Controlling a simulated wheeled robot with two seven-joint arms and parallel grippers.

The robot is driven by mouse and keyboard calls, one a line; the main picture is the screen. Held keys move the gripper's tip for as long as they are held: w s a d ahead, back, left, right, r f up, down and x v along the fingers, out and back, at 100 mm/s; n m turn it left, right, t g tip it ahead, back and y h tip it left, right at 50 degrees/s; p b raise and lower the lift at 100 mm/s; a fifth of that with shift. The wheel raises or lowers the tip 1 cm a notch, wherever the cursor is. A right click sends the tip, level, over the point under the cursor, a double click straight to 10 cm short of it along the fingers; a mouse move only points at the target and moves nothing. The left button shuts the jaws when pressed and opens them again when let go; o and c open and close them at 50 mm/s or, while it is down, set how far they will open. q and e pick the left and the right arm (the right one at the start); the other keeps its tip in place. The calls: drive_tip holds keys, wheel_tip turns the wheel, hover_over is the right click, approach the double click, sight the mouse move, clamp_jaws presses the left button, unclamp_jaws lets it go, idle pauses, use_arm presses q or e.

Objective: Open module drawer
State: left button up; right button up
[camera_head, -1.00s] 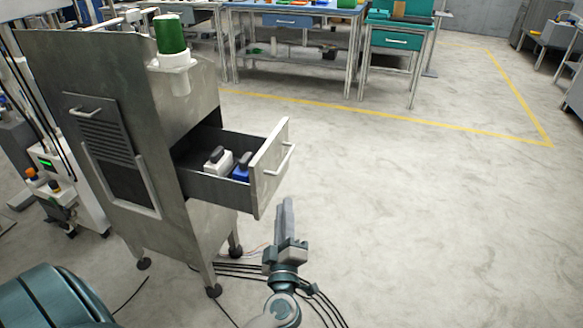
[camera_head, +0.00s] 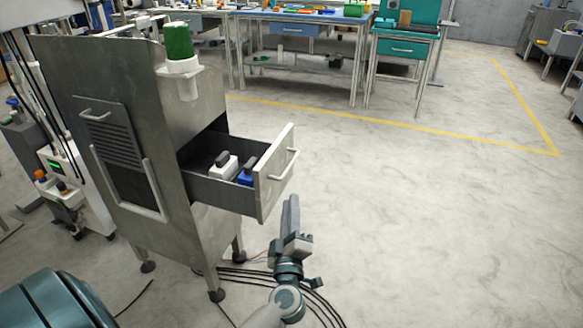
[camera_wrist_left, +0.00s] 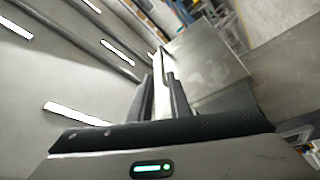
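The grey metal module cabinet (camera_head: 200,140) stands at left in the head view. Its drawer (camera_head: 222,193) is pulled well out to the right, with a bar handle (camera_head: 284,165) on its pale front panel (camera_head: 270,185). Inside the drawer lie a white item (camera_head: 223,167) and a blue item (camera_head: 245,178), both with dark tops. My right gripper is out of sight.
A green cylinder (camera_head: 179,42) sits in a white holder (camera_head: 183,66) on the cabinet's side. Dark cables (camera_head: 250,272) lie on the floor near the cabinet legs. Workbenches (camera_head: 300,60) stand at the back. The floor (camera_head: 420,220) at right is clear.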

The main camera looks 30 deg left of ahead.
sight(291, 165)
use_arm(q)
drive_tip(key=b+x, duration=0.1)
drive_tip(key=x, duration=1.3)
drive_tip(key=shift+s, duration=0.1)
clamp_jaws()
